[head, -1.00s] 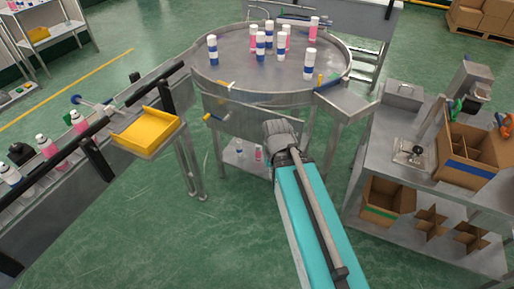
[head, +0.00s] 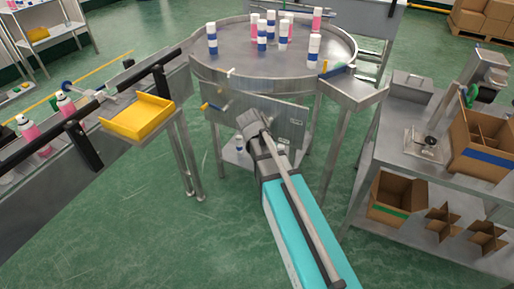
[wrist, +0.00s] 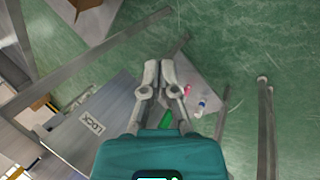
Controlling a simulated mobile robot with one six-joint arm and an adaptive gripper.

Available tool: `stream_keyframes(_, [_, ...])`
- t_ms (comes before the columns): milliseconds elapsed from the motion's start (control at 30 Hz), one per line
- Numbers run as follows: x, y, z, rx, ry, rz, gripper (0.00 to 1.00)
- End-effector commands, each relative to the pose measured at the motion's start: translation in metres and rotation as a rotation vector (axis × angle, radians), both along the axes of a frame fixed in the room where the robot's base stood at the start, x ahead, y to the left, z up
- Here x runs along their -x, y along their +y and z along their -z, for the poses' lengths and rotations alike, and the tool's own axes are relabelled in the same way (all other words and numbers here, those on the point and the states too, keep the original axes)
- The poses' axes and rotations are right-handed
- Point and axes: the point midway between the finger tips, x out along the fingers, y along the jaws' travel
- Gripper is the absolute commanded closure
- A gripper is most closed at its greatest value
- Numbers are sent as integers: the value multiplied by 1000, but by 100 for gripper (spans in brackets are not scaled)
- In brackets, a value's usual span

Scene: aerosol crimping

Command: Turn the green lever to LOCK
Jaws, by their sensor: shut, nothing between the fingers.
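The green lever (wrist: 166,119) shows in the wrist view as a short green piece just beyond my wrist housing, partly covered by my gripper. My gripper (wrist: 159,68) is shut and empty, and its fingers overlap the lever's side of the picture; I cannot tell whether they touch it. A LOCK label (wrist: 92,124) is on the grey metal panel to the left of the lever.
The round table (head: 228,74) carries several bottles. A yellow tray (head: 138,118) and a conveyor with pink bottles (head: 66,104) are at left. A workbench (head: 440,160) with cardboard boxes is at right. Table legs and a lower shelf lie below the panel.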

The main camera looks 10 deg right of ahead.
Motion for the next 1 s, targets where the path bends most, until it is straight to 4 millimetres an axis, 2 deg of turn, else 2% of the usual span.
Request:
stream_keyframes(33, [-14,2,17,42,0,-10,100])
stream_keyframes(100, [-26,4,24,100,0,-22,100])
stream_keyframes(367, [-70,15,47,318,-9,-57,100])
stream_keyframes(567, [-103,32,61,484,-28,-79,100])
stream_keyframes(767, [-135,56,72,649,-55,-95,100])
stream_keyframes(1000, [-169,94,83,844,-101,-108,100])
